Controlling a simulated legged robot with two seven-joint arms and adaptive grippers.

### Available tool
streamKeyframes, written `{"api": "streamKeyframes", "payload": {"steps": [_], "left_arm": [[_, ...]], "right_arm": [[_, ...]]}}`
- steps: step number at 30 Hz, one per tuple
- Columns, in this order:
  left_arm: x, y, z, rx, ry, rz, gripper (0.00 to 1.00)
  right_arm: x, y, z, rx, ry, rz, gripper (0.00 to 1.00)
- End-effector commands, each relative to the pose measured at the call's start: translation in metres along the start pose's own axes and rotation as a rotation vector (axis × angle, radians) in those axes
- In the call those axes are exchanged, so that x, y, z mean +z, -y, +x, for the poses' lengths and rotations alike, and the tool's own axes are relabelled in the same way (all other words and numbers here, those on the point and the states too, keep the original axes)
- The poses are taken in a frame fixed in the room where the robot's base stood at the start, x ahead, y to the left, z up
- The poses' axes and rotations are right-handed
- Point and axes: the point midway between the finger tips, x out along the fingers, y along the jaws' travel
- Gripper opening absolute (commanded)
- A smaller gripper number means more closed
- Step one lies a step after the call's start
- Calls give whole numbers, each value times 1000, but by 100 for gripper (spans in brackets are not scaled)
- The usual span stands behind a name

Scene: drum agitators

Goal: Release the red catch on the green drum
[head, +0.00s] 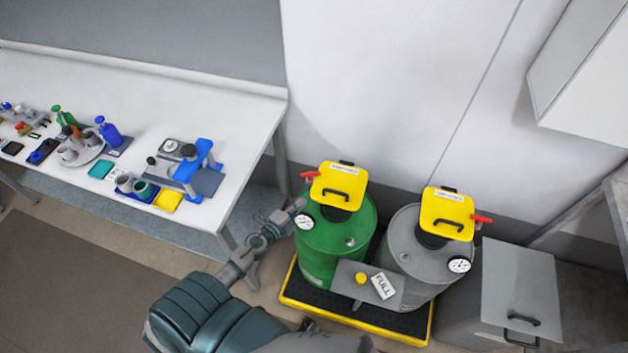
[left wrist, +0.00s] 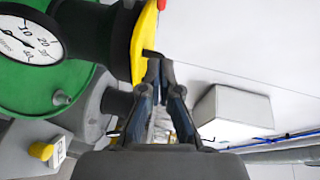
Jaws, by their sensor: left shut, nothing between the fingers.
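The green drum (head: 318,262) stands on the left of a pallet, with a yellow lid (head: 328,192) on its neck. The red catch (head: 309,174) sticks out at the lid's left edge; in the left wrist view a bit of red (left wrist: 130,3) shows at the top edge. My left gripper (head: 298,205) is at the drum's left upper side, below the catch in the picture. In the left wrist view my left gripper (left wrist: 160,62) is shut and empty, its tips close to the lid's yellow edge (left wrist: 143,40) and black handle; contact is unclear. My right gripper is not in view.
A grey drum (head: 400,245) with its own yellow lid and red catch stands to the right on the yellow-edged pallet (head: 350,320). A grey box (head: 520,275) is further right. A white bench (head: 235,130) with lab items is at left. A wall is behind.

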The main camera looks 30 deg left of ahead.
Motion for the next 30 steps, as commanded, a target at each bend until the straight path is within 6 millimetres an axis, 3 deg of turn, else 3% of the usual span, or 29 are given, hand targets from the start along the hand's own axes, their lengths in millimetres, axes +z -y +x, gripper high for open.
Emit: {"api": "streamKeyframes", "payload": {"steps": [10,14,15,21,30], "left_arm": [[0,3,70,-4,0,0,0],[0,2,96,-3,0,1,0],[7,-1,100,-3,3,2,0],[24,-2,116,-1,1,0,0],[29,1,119,-2,1,-1,0]], "right_arm": [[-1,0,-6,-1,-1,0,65],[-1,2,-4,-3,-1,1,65],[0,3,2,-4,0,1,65],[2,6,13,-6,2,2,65],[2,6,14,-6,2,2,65]]}}
